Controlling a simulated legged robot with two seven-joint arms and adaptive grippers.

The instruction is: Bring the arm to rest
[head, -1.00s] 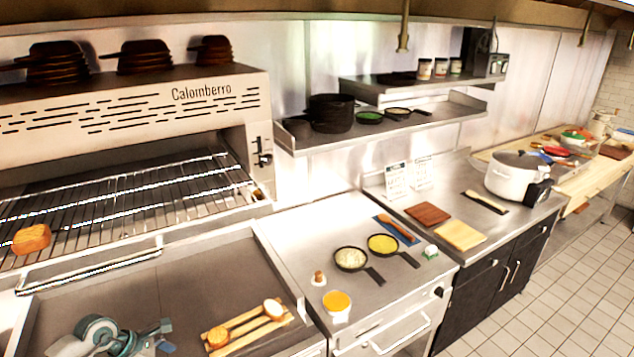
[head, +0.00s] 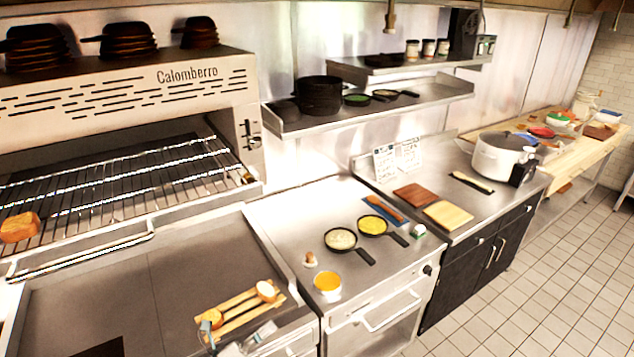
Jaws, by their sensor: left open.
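My left gripper (head: 236,338) shows at the bottom edge, with its fingers apart and nothing visible between them. Most of its body is cut off by the frame. It is at the near end of a slatted wooden board (head: 238,311) and overlaps it in the picture; I cannot tell whether they touch. The board bears one round bread piece (head: 266,291) at its right end and another (head: 211,318) at its left, close to a finger. My right gripper is not in view.
A flat griddle (head: 165,270) lies mostly clear below the grill rack (head: 120,190), which holds a toasted bread piece (head: 20,228). To the right, the steel counter bears an orange-filled bowl (head: 327,283) and two small pans (head: 341,239). A white pot (head: 498,158) stands farther right.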

